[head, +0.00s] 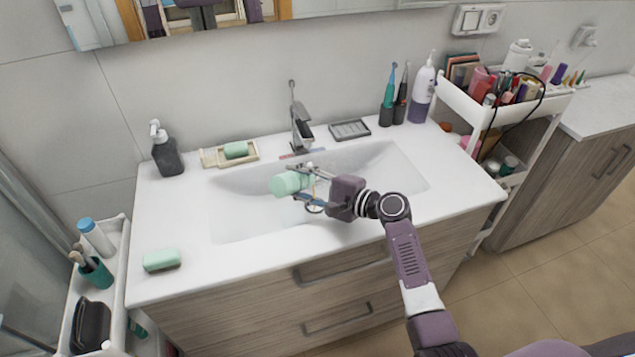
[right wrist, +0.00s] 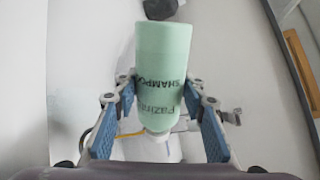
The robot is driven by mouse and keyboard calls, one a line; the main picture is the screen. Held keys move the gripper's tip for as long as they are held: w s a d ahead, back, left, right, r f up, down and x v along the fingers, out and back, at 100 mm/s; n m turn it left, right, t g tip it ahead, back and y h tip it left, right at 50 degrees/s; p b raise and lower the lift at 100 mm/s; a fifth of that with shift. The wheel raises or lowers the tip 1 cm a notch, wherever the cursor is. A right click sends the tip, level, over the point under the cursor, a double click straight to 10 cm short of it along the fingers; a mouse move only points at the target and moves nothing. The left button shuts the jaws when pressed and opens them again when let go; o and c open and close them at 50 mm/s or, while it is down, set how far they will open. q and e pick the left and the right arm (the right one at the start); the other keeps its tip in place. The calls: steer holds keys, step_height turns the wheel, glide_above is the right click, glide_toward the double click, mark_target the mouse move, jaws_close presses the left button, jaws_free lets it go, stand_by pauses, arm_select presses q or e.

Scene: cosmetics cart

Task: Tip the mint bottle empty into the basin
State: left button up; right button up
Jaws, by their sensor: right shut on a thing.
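The mint bottle (head: 290,183) is held over the white basin (head: 245,222), tipped well over so its body lies roughly sideways in the head view. My right gripper (head: 303,182) is shut on it, reaching in from the right. In the right wrist view the mint bottle (right wrist: 163,65) stands between the two blue-padded fingers, with printed lettering on its side and a pale narrow end low in the picture. Whether liquid runs out cannot be seen. My left gripper is not in view.
The faucet (head: 300,125) stands just behind the bottle. A dark pump bottle (head: 166,150), a soap dish (head: 212,157) and a green sponge (head: 162,260) are on the counter's left. Toothbrushes and a white dispenser (head: 422,92) stand back right. Loaded carts (head: 482,112) flank the counter.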

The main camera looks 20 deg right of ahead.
steer(key=shift+w+d+r+m+y+p, duration=0.2)
steer(key=shift+d+r+m+y+p, duration=0.15)
steer(key=shift+r+m+p, duration=0.35)
stand_by(0.6)
steer(key=shift+w+d+r+m+p, duration=0.25)
steer(key=shift+w+d+m+p, duration=0.1)
steer(key=shift+m+p, duration=0.35)
stand_by(1.1)
steer(key=shift+s+f, duration=0.1)
stand_by(1.3)
